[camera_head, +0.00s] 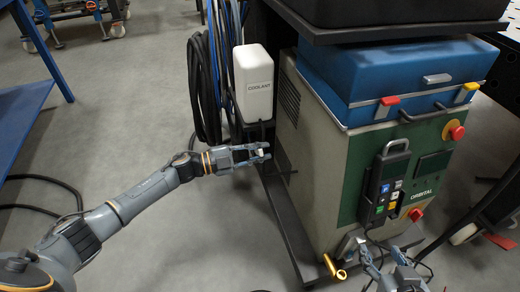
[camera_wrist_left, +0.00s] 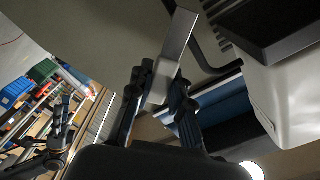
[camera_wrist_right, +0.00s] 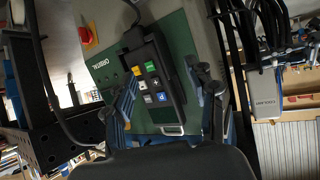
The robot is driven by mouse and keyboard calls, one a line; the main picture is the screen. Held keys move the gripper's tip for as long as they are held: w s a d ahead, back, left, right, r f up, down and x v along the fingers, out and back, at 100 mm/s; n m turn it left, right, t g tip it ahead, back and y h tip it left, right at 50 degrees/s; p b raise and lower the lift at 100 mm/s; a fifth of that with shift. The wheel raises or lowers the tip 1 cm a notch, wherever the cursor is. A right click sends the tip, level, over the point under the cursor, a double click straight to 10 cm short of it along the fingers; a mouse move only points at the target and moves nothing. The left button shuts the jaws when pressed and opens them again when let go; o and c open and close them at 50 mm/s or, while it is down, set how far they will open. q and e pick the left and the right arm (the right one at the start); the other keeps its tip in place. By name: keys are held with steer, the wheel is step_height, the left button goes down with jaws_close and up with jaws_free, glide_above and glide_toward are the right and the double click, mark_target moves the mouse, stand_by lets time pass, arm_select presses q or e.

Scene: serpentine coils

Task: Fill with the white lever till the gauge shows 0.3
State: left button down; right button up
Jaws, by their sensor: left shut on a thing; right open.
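My left gripper (camera_head: 264,153) is shut on the white lever (camera_head: 259,153), low on the left side of the green and grey machine (camera_head: 325,170). In the left wrist view the lever (camera_wrist_left: 178,37) is a pale flat bar, passing up between the fingers (camera_wrist_left: 160,85). A white coolant tank (camera_head: 253,85) stands just above the left gripper. My right gripper (camera_head: 392,277) is open and empty in front of the machine; its fingers (camera_wrist_right: 165,92) are apart in the right wrist view, with the machine's keypad behind them. I cannot make out a gauge or a reading.
A keypad pendant (camera_head: 386,180) hangs on the machine's green front, near a red knob (camera_head: 454,130). A brass handle (camera_head: 335,268) sticks out low at the front. Dark hoses (camera_head: 203,90) hang beside the tank. The floor at left is open beyond my arm.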

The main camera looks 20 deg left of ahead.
arm_select(q)
steer(key=shift+w+a+r+n+p, duration=0.2)
steer(key=shift+r+n+p, duration=0.25)
steer(key=shift+n+p, duration=0.35)
steer(key=shift+w+a+r+n+p, duration=0.15)
steer(key=shift+w+r+n+p, duration=0.15)
steer(key=shift+n+p, duration=0.5)
steer(key=shift+w+a+r+n+p, duration=0.15)
steer(key=shift+w+n+p, duration=0.15)
steer(key=shift+n, duration=0.4)
steer(key=shift+w+a+r+n+p, duration=0.1)
steer(key=shift+w+a+n+p, duration=0.2)
steer(key=shift+n, duration=0.8)
arm_select(e)
steer(key=s+d+f+g+h, duration=0.1)
steer(key=s+d+f+g, duration=0.1)
steer(key=s, duration=0.4)
steer(key=s+d+f+g+h, duration=0.1)
steer(key=s+d+f+g, duration=0.1)
steer(key=s+f+g, duration=0.2)
steer(key=shift+s+g, duration=1)
steer(key=shift+s, duration=0.05)
steer(key=shift+d, duration=0.1)
arm_select(q)
steer(key=c, duration=1.2)
jaws_free()
steer(key=shift+w, duration=0.1)
